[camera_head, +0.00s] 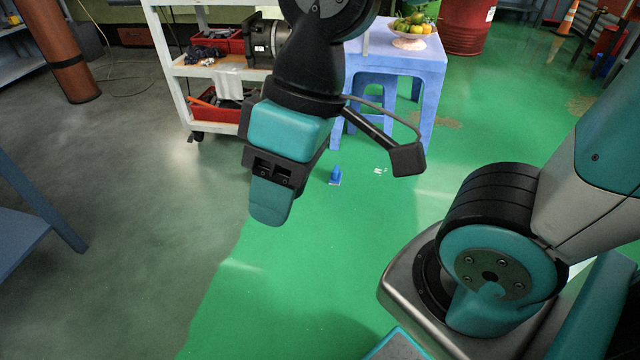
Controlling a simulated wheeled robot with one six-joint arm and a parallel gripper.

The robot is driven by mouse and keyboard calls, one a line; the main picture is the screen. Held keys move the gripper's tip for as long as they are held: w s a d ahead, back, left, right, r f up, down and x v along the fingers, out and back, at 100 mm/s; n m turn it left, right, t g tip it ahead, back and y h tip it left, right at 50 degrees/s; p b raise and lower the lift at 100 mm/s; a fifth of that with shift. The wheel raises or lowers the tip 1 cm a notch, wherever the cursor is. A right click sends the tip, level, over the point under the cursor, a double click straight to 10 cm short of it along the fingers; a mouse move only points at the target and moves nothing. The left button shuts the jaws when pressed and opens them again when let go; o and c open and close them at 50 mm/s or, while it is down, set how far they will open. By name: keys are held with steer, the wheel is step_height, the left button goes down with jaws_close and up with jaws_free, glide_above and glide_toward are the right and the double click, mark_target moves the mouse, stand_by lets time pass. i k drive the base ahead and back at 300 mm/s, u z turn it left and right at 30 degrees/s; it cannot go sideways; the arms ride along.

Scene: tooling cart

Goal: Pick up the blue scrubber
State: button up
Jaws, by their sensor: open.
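A small blue scrubber (335,176) stands on the green floor, in front of the blue table. My gripper (270,200) hangs in the middle of the view, to the left of the scrubber in the picture and apart from it. It is seen nearly side-on, so one teal finger shows and the other is mostly hidden. The gripper is open, and nothing shows between its fingers.
A white cart (175,72) with red bins stands at the back left. A blue table (400,60) carries a fruit bowl (409,41). Small white bits (380,170) lie right of the scrubber. A blue-grey bench (22,225) is at the left edge. The front green floor is clear.

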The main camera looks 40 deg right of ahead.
mark_target(335, 177)
steer(key=u, duration=0.25)
steer(key=i, duration=2.25)
steer(key=z, duration=1.1)
steer(key=i, duration=0.7)
steer(key=z, duration=0.95)
steer(key=i, duration=0.25)
steer(key=z, duration=0.25)
